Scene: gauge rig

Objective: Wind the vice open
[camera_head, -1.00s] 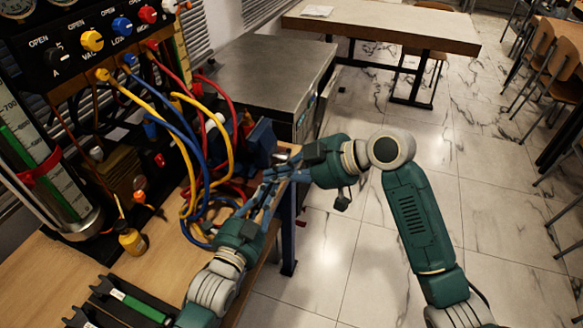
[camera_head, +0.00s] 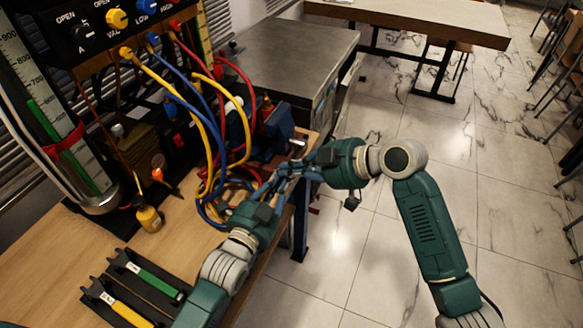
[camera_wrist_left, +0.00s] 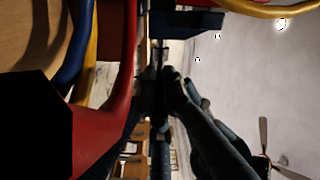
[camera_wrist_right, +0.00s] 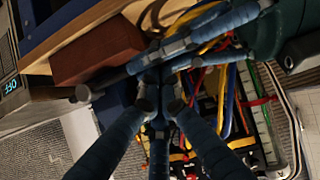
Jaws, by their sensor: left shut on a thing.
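The blue vice (camera_head: 279,127) stands at the right edge of the wooden bench, partly behind hoses; a dark blue part of it (camera_wrist_left: 187,22) shows in the left wrist view. A grey bar with a rounded end knob (camera_wrist_right: 84,93) crosses the right wrist view. My left gripper (camera_head: 283,178) is beside the vice, shut on what looks like this bar; its fingers hide the grip. My right gripper (camera_head: 308,164) meets it from the right, its fingertips (camera_wrist_right: 160,103) close to the bar and the left fingers. Whether it grips anything is unclear.
Red, blue and yellow hoses (camera_head: 215,150) loop close to my left gripper. A grey metal cabinet (camera_head: 290,60) stands behind. The floor right of the bench is clear.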

